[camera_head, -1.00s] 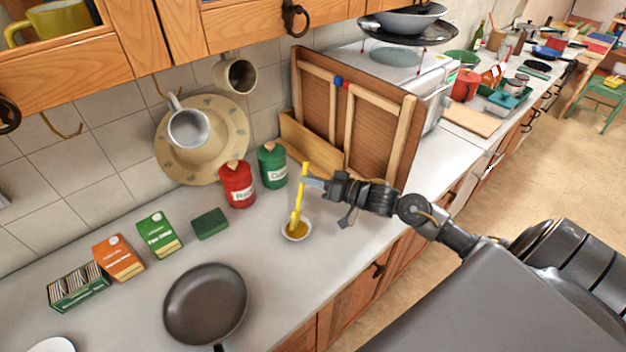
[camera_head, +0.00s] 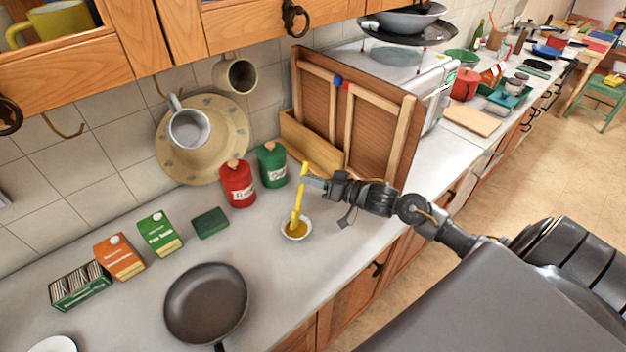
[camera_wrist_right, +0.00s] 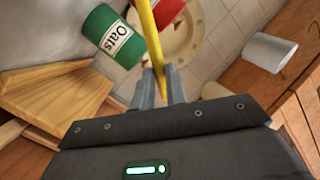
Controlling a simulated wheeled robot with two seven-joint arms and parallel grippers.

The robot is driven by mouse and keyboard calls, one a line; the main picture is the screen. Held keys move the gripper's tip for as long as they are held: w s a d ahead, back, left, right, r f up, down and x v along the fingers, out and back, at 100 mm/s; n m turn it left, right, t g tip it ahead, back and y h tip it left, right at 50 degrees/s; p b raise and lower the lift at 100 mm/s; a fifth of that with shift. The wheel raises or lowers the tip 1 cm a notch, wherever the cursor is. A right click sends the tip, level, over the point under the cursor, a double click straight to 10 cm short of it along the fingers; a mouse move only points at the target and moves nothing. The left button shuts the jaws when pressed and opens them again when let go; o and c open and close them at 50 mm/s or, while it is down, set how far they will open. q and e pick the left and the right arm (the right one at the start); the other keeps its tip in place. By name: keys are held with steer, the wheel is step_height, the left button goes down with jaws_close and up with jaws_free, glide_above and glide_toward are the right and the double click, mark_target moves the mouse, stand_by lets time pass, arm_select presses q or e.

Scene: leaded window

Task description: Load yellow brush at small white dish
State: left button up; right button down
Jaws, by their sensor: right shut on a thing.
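The yellow brush (camera_head: 299,200) stands nearly upright, its lower end in the small white dish (camera_head: 284,231) on the counter. The dish holds something yellow-brown around the brush's lower end. My right gripper (camera_head: 307,181) is shut on the upper part of the brush. In the right wrist view the brush handle (camera_wrist_right: 150,45) runs between the two fingertips of my right gripper (camera_wrist_right: 158,78). The dish is out of the right wrist view. My left gripper is not in view.
A dark frying pan (camera_head: 206,303) lies front left of the dish. Red (camera_head: 237,185) and green (camera_head: 271,165) canisters stand behind the brush, with a wooden panel (camera_head: 395,130) to the right. A dark green block (camera_head: 210,223) lies left. Counter around the dish is clear.

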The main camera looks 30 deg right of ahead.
steer(key=shift+f, duration=0.15)
step_height(320, 180, up, 7)
steer(key=p, duration=0.4)
steer(key=shift+p, duration=0.3)
stand_by(0.5)
stand_by(0.3)
